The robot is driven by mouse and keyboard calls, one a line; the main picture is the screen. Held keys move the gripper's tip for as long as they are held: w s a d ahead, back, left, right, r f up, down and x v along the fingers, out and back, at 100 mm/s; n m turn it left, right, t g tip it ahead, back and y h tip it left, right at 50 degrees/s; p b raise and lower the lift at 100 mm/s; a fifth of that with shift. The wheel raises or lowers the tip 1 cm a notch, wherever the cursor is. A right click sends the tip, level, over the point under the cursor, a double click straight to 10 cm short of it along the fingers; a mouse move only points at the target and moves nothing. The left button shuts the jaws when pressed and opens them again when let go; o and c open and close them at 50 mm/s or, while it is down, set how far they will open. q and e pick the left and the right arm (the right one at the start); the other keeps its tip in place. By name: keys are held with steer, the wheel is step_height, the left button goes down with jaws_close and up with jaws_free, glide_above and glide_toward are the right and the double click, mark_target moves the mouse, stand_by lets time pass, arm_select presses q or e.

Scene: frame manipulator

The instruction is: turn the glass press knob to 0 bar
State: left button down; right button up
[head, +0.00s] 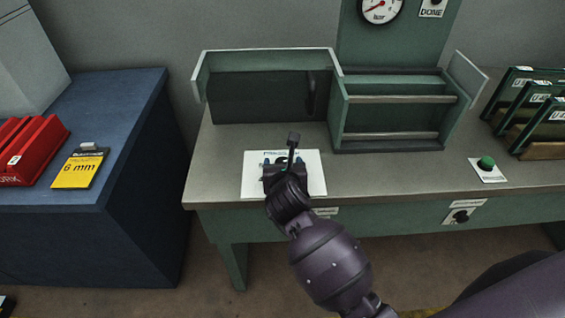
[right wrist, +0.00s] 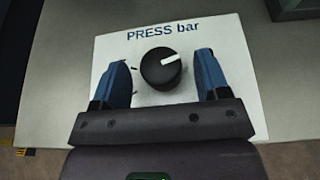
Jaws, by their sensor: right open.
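The glass press knob (right wrist: 160,69) is a round black knob with a white pointer mark, on a white plate (right wrist: 235,60) labelled "PRESS bar". In the right wrist view the mark points right and slightly up. Small ticks show left of the knob; their numbers are not readable. My right gripper (right wrist: 162,62) is open, with one blue finger on each side of the knob and a visible gap to it on both sides. In the head view the right gripper (head: 283,161) covers the plate's middle and hides the knob. My left gripper is not in view.
A green frame fixture (head: 385,146) stands behind the plate on the bench. A gauge (head: 380,8) is above it. A green button (head: 487,162) and framed panes (head: 545,125) are at right. Another dark knob (head: 460,216) is on the bench front. A blue cabinet (head: 120,125) stands left.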

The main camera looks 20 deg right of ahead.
steer(key=shift+x, duration=0.8)
steer(key=shift+w, duration=0.1)
